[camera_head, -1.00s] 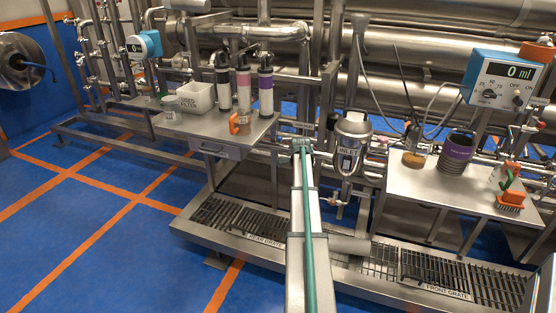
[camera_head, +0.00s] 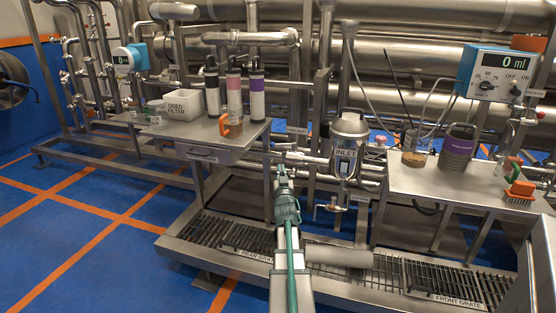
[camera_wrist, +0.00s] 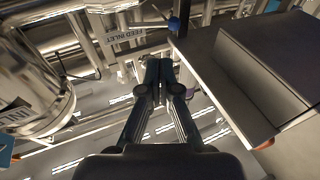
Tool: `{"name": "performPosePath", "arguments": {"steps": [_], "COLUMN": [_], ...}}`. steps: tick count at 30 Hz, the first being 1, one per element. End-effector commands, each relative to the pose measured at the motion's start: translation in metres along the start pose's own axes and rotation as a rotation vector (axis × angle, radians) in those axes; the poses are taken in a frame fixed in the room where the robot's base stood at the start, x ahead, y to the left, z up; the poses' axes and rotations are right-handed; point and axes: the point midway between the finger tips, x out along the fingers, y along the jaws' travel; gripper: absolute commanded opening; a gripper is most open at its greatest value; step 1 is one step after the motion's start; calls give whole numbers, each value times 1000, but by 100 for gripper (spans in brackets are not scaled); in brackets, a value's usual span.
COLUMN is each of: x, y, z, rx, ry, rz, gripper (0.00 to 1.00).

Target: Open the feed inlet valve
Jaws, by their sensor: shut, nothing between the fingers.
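My gripper (camera_head: 282,172) is shut and empty, its fingers pointing at the pipes between the left table and the inlet vessel (camera_head: 349,145). In the wrist view the closed fingers (camera_wrist: 161,72) stand in the middle. A FEED INLET tag (camera_wrist: 125,36), upside down there, hangs just beyond the fingertips, to their upper left. A blue knob (camera_wrist: 174,24) on what looks like a thin lever sits beyond the tips, slightly right. The fingers look apart from both. I cannot tell how far the valve is turned. In the head view, the gripper and pipework obscure the valve area.
The left table (camera_head: 213,134) holds a used-filter bin, filter cylinders and an orange-handled jug; its edge (camera_wrist: 215,95) is close right of my fingers. The inlet vessel (camera_wrist: 30,90) is close on the left. A right table (camera_head: 405,178) and floor grates (camera_head: 375,275) lie nearby.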

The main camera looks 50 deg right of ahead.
Motion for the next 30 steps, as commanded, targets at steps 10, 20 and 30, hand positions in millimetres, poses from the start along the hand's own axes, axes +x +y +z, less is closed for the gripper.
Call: {"name": "performPosePath", "arguments": {"steps": [10, 20, 30], "x": [55, 114, 137], "y": [0, 0, 0], "z": [3, 4, 2], "rx": [2, 2, 3], "ry": [0, -2, -2], "rz": [0, 0, 1], "gripper": [0, 0, 0]}}
